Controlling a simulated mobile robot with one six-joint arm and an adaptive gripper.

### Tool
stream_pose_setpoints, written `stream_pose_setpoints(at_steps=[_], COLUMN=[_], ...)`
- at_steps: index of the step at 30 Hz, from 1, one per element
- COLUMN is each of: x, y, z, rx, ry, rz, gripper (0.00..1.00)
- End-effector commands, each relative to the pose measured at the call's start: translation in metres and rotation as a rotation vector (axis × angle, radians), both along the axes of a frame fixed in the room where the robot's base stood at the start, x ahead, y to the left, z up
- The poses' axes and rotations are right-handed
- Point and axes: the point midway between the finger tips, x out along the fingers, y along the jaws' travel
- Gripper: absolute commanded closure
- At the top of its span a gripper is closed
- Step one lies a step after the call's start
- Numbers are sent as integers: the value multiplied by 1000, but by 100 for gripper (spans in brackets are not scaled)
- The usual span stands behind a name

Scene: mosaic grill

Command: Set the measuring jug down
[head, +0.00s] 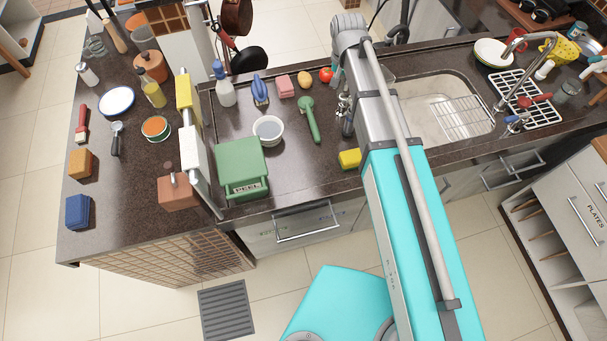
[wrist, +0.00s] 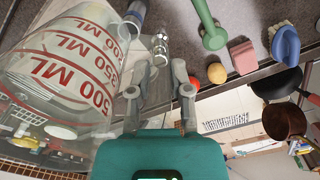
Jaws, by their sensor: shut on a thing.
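The measuring jug (wrist: 65,65) is clear with red volume marks and fills the left of the wrist view. My gripper (wrist: 160,88) has its two grey fingers to the right of the jug body, closed on its clear side, seemingly the handle. In the head view my gripper (head: 337,78) is at the back edge of the counter (head: 300,185), left of the sink. The jug is not clearly visible there, hidden behind my arm or lost against the background. I cannot tell whether its base touches anything.
A tomato (head: 326,75), potato (head: 305,80), pink sponge (head: 286,86) and green-handled tool (head: 308,119) lie left of my gripper. The sink (head: 420,115) is right. Bare counter lies around the yellow sponge (head: 349,159).

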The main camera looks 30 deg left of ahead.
Motion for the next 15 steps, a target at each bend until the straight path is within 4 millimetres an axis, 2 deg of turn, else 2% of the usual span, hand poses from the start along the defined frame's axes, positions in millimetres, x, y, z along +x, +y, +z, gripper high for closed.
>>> stream_pose_setpoints(at_steps=[1, 8, 15], x=[-12, -56, -109], y=[-4, -17, -35], z=[-4, -16, -30], rx=[-1, -1, -3], ry=[0, 0, -1], rz=[0, -7, -16], gripper=[100, 100, 100])
